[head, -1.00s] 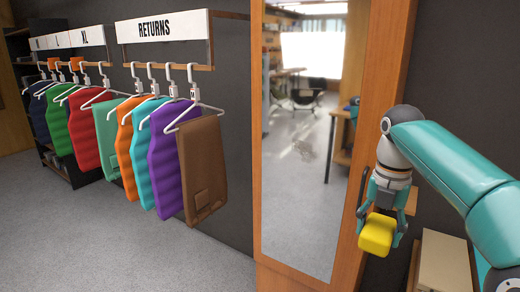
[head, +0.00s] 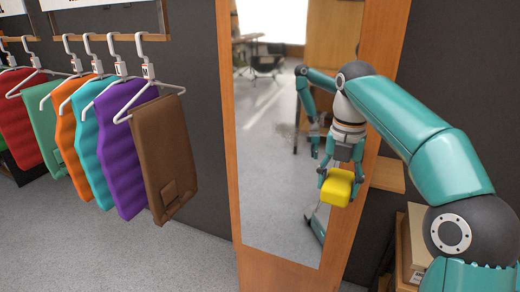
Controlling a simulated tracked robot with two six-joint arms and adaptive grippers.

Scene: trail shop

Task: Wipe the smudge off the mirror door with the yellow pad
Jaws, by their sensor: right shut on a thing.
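The mirror door (head: 270,180) is a tall glass in a wooden frame, right of centre. My right gripper (head: 338,176) is shut on the yellow pad (head: 336,190), held in front of the mirror's lower right part, by the frame. I cannot tell whether the pad touches the glass. A faint greyish patch (head: 317,124) shows on the mirror up and left of the pad. It overlaps a reflection of my arm, so I cannot tell clearly whether it is the smudge. My left gripper is not directly in view.
Hangers with coloured garments, the nearest one brown (head: 168,155), hang from a rail left of the mirror. A small wooden shelf (head: 388,175) juts out right of the frame. Boxes (head: 415,240) stand below my right arm. The grey floor (head: 130,255) at lower left is clear.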

